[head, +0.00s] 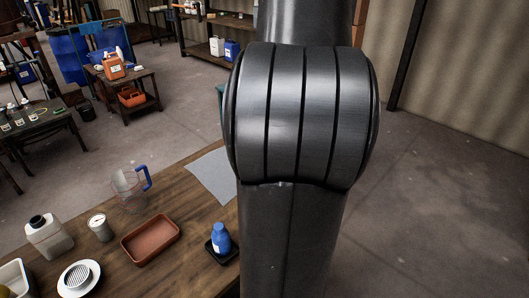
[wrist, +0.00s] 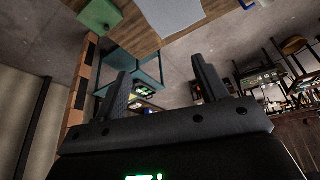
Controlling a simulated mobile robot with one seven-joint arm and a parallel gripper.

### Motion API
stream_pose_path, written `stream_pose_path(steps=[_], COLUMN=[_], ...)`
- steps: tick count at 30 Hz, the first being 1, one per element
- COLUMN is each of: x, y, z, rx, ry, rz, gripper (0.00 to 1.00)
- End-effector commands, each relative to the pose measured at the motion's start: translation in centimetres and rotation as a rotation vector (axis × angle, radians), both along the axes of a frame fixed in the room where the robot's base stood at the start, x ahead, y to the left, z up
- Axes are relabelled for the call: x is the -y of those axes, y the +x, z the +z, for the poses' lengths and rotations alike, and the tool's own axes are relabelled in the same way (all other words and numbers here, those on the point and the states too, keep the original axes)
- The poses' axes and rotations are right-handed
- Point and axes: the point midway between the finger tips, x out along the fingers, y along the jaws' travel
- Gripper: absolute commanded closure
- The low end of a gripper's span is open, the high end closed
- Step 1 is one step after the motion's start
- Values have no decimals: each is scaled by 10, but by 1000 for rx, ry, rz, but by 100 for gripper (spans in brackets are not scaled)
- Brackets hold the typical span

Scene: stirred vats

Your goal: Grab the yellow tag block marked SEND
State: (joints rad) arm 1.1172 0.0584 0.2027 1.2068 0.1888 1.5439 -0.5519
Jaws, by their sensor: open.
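I cannot make out a yellow tag block marked SEND in either view. In the wrist view my gripper (wrist: 161,66) is open, with its two dark fingers wide apart and nothing between them. Beyond the fingers is a teal frame or shelf (wrist: 150,70) holding small dark items with green and pale spots, too small to read. My gripper does not show in the head view, where my own arm covers the middle.
In the head view a wooden table (head: 190,272) carries a grey sheet (head: 213,177), a clear jug (head: 128,190), a white jerrycan (head: 48,238), a terracotta tray (head: 151,240) and a blue bottle (head: 221,239). A green block (wrist: 100,15) shows in the wrist view. Floor at right is clear.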

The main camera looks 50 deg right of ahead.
Motion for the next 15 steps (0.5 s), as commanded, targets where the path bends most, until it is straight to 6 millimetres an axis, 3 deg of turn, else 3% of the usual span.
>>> stream_pose_path(steps=[5,15], x=[37,32], y=[-17,-15], z=[-7,-80], rx=[9,4], ry=[10,11], rz=[-27,-23], gripper=[34,34])
